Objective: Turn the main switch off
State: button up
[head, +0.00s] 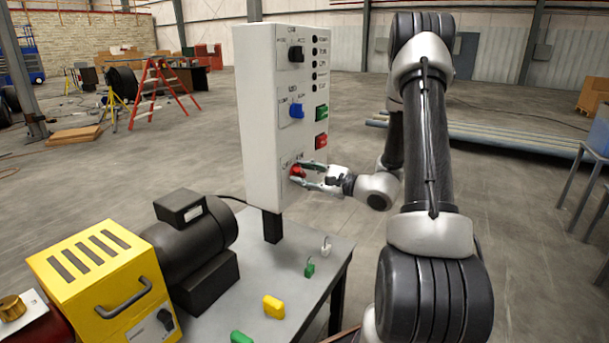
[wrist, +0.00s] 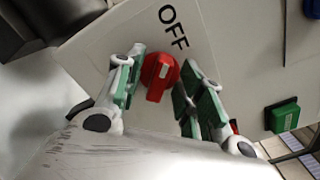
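The main switch is a red rotary knob (head: 298,171) low on the front of the white control box (head: 262,110). In the wrist view the red knob (wrist: 158,76) lies between my fingers, with the printed word OFF (wrist: 173,27) just above it. The knob's grip bar runs up and down in that view, tilted slightly; a small pale mark shows on it. My gripper (head: 303,173) is open around the knob, one green-padded finger on each side.
Above the knob are a black knob (head: 296,54), a blue knob (head: 297,110), a green button (head: 322,112) and a red button (head: 321,141). The box stands on a grey table (head: 245,316) with a yellow machine (head: 100,280) and small coloured padlocks (head: 273,307).

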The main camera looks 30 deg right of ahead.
jog(key=v, duration=1.2)
